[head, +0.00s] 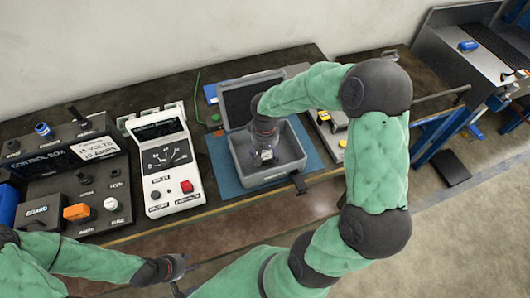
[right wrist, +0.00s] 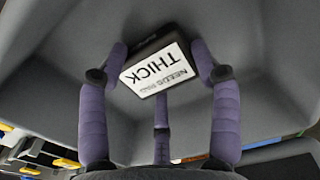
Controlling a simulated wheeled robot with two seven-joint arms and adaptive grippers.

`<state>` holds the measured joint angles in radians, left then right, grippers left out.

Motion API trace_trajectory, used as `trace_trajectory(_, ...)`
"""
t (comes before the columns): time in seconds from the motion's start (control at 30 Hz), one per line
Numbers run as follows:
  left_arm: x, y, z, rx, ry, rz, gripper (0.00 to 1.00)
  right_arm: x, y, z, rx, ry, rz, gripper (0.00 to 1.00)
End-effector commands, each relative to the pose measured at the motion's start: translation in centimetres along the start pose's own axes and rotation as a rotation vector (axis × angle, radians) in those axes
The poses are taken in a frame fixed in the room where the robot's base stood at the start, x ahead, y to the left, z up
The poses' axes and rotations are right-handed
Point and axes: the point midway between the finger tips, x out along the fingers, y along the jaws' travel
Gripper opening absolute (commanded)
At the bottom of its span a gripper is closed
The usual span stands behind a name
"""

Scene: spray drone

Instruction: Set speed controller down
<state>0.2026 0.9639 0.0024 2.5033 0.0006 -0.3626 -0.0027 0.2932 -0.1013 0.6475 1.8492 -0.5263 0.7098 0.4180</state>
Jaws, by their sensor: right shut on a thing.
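The fingers are shut on the block. Whether it touches the case floor I cannot tell. My left gripper (head: 176,267) is low at the front of the bench, away from the case; its finger opening is unclear.
The case stands on a blue mat (head: 222,168), its lid open at the back. A white meter unit (head: 165,160) stands to its left, beside a dark control box (head: 75,155). A tray of parts (head: 328,130) is to the right, partly behind my right arm.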

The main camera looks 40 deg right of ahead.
Motion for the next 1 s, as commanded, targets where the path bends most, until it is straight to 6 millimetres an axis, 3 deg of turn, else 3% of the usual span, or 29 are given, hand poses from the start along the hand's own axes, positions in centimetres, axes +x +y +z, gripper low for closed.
trace_trajectory(0.17,0.3,-0.1,0.0,0.000,0.000,0.000,0.40,0.4,0.0,0.0,0.000,0.000,0.000,0.30)
trace_trajectory(0.2,0.2,-0.1,0.0,0.000,0.000,0.000,0.40,0.3,0.0,0.0,0.000,0.000,0.000,0.72)
trace_trajectory(0.27,0.2,-0.1,0.0,0.000,0.000,0.000,0.40,0.3,0.0,0.0,0.000,0.000,0.000,0.88)
trace_trajectory(0.7,-0.1,0.0,0.0,0.000,0.000,0.000,0.40,-0.2,0.0,0.0,0.000,0.000,0.000,0.88)
trace_trajectory(0.87,-0.7,0.3,0.0,0.000,0.000,0.000,0.40,-2.4,0.0,-0.1,0.000,0.004,0.000,0.88)
trace_trajectory(1.0,-1.5,0.5,0.1,0.000,0.000,0.000,0.40,-5.3,0.0,-0.1,0.001,0.005,0.000,0.88)
